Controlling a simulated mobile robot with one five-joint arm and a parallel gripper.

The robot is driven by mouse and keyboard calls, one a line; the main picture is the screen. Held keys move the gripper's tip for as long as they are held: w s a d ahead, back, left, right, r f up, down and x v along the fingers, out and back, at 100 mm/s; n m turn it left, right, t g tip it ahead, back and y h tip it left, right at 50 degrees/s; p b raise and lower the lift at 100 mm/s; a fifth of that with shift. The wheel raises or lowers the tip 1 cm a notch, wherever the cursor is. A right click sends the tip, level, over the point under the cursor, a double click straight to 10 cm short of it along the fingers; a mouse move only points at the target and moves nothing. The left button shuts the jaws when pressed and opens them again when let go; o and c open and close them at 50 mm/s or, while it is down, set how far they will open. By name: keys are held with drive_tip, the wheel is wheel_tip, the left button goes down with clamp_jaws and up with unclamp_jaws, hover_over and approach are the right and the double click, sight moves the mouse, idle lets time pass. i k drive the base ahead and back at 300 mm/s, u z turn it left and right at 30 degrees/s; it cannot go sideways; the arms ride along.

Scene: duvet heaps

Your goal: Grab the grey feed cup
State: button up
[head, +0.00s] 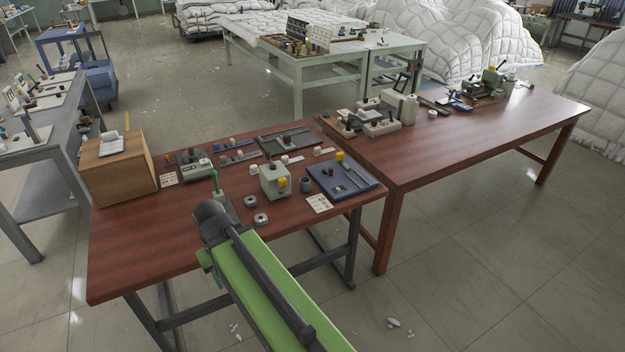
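The grey feed cup (305,184) appears to be the small dark grey cup standing upright on the near red-brown table (150,235).
Two grey metal rings (260,218) and a white label card (319,203) lie near the cup. A wooden box (115,170) stands at the table's left. A second table (480,135) adjoins on the right. The near table's left front is clear.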

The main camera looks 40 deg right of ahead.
sight(305, 182)
drive_tip(key=u, duration=0.1)
drive_tip(key=i, duration=1.25)
drive_tip(key=u, duration=0.2)
